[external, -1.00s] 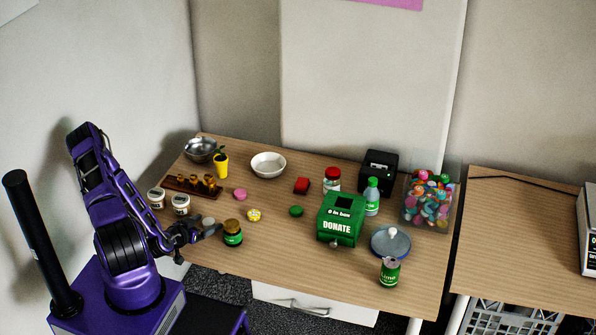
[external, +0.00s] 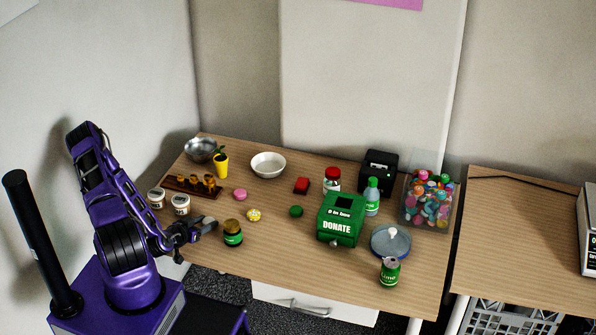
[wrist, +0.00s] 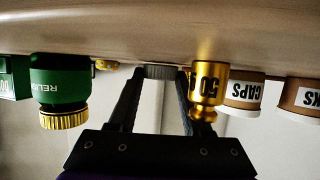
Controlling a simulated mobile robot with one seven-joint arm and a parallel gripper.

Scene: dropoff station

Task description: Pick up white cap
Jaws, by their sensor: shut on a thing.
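The white cap (external: 210,223) is at the tips of my gripper (external: 203,228) near the front left edge of the table. In the wrist view, which is upside down, the cap looks like a dark grey ribbed disc (wrist: 160,72) between the two fingertips of my gripper (wrist: 157,76). The fingers are shut on it. The cap is at or very close to the table surface; I cannot tell whether it is clear of it.
A green jar with a gold lid (external: 232,234) stands just right of my gripper. Tubs (external: 181,205) and a wooden rack with gold weights (external: 191,190) stand behind it. A pink cap (external: 240,194) and yellow-white cap (external: 254,215) lie beyond. The green donate box (external: 339,226) stands farther right.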

